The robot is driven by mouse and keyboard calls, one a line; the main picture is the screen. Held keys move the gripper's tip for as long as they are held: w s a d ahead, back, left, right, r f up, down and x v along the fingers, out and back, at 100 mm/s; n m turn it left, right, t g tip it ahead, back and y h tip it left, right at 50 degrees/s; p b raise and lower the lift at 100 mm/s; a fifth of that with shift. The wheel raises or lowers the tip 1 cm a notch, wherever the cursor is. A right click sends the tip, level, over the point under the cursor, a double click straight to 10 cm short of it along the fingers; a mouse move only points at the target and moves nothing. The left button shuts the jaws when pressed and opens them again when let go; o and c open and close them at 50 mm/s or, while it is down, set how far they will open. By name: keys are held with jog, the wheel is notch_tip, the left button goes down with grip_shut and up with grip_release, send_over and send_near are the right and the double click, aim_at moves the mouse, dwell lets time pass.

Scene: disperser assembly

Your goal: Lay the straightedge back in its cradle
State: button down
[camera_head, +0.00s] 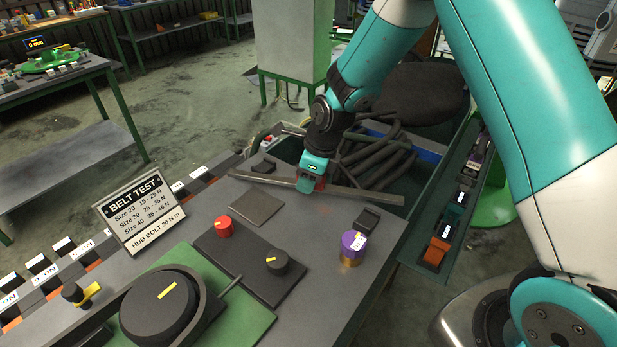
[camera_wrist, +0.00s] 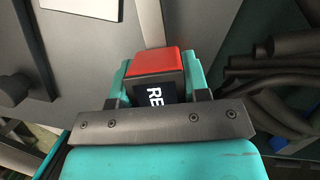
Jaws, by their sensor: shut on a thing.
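The straightedge (camera_head: 362,195) is a long thin grey bar that runs across the far end of the grey bench, its right end near the bench's right edge. My gripper (camera_head: 311,184) is at its middle, pointing down. In the wrist view my gripper (camera_wrist: 158,75) has its teal fingers on both sides of a red-topped block (camera_wrist: 154,62) with a partly hidden white-on-black label, apparently the straightedge's grip. I cannot tell whether the bar touches the bench. Two small black blocks, one at the left (camera_head: 264,166) and one at the right (camera_head: 367,220), may be the cradle; I cannot be sure.
Dark hoses (camera_head: 385,155) lie beyond the bar. A flat dark plate (camera_head: 256,207), a panel with a red knob (camera_head: 223,227) and a purple-topped cylinder (camera_head: 353,245) stand nearer. A belt test sign (camera_head: 140,212) stands left. The bench between plate and cylinder is clear.

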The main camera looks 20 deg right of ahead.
jog(key=shift+f, duration=0.3)
jog(key=shift+f, duration=0.1)
jog(key=shift+f+b, duration=0.3)
jog(key=shift+f, duration=0.2)
jog(key=c, duration=0.6)
grip_release()
